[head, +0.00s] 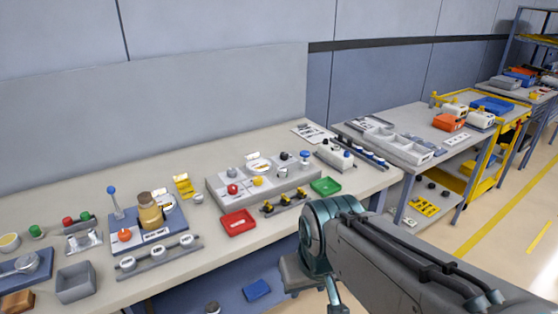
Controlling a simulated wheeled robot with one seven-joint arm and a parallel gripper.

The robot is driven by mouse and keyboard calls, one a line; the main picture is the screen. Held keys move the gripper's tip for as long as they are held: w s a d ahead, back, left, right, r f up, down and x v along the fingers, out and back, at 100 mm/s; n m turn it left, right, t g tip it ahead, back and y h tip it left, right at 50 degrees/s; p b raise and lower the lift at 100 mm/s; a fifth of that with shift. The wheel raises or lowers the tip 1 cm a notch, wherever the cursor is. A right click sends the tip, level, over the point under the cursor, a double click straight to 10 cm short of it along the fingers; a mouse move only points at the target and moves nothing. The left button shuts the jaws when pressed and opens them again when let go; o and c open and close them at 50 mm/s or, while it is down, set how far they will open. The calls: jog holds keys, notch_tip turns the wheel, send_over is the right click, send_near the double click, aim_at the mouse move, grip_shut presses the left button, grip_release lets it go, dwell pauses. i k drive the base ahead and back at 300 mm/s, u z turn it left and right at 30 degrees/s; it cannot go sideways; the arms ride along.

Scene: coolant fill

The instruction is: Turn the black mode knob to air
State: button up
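A grey control panel (292,187) stands on the long bench in the head view. A small black knob (284,156) sits near its back right edge, and I cannot be sure that it is the mode knob. Its pointing direction and any air label are too small to read. My arm enters from the lower right, in front of the bench, and its end runs out of the picture at the bottom. My gripper is not in view.
The panel also carries a red knob (232,189), a yellow knob (257,181) and a blue knob (304,155). A red tray (238,230) and a green tray (325,193) lie before it. A jar unit (150,216) stands left. Open floor shows at right.

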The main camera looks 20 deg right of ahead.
aim_at(284, 156)
jog(key=k, duration=0.65)
jog(key=z, duration=0.95)
jog(key=i, duration=0.75)
jog(key=z, duration=0.6)
jog(key=i, duration=0.8)
jog(key=u, duration=0.85)
jog(key=i, duration=0.65)
jog(key=u, duration=0.75)
